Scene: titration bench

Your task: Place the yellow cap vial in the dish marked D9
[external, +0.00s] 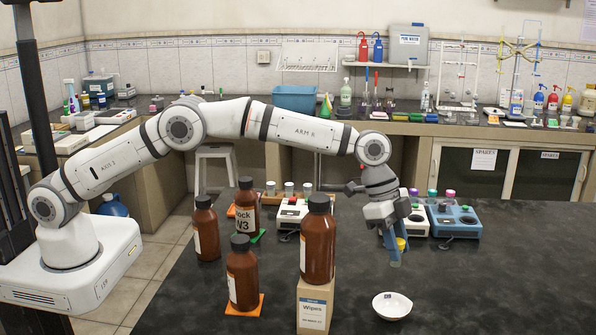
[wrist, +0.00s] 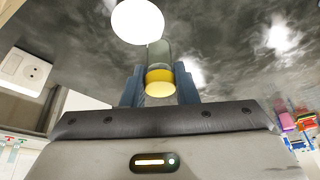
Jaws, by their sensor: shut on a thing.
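The yellow cap vial (wrist: 159,80) is held between my gripper's blue fingers (wrist: 159,88) in the wrist view, with its yellow cap toward the camera. In the external view the yellow cap (external: 401,244) shows at my gripper (external: 395,258), which points down above the dark bench. A small white dish (external: 392,306) stands on the bench in front of and below the gripper, with a small dark mark that I cannot read. A white round shape, probably this dish (wrist: 138,20), shows just beyond the vial in the wrist view.
Brown bottles (external: 242,275) stand left of the gripper, one tall bottle (external: 318,240) on a Wipes box (external: 314,305). Blue and white devices (external: 455,222) with coloured caps are behind the gripper. The bench around and right of the dish is clear.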

